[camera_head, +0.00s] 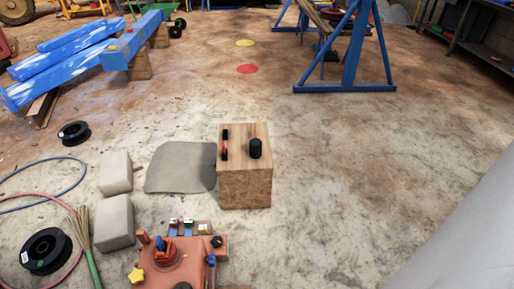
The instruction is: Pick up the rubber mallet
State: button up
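A wooden block (245,190) stands on the concrete floor near the middle of the view. A black cylinder (256,148) is on the right of its top; it looks like the rubber mallet's head, but I cannot make out a handle against the wood. A slim black-and-red object (224,146) is on the left of the same top, apart from the cylinder; I cannot tell what it is. My gripper is not in view.
A red machine part (165,262) with small coloured pieces is in front. Two grey blocks (115,172), a grey mat (181,167) and black spools (46,251) lie left. Blue beams (75,65) and a blue stand (350,70) are behind. Floor right of the block is clear.

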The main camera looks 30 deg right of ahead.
aim_at(255, 143)
jog(key=k+l, duration=0.1)
jog(key=l, duration=1.3)
jog(key=i+l+z, duration=0.15)
jog(key=l, duration=0.35)
jog(key=i+l+z, duration=0.1)
jog(key=i+l, duration=0.9)
jog(key=i, duration=0.25)
jog(key=i+l, duration=0.25)
jog(key=i, duration=0.2)
jog(key=i+l+z, duration=0.1)
jog(key=i+l, duration=0.15)
jog(key=i, duration=0.25)
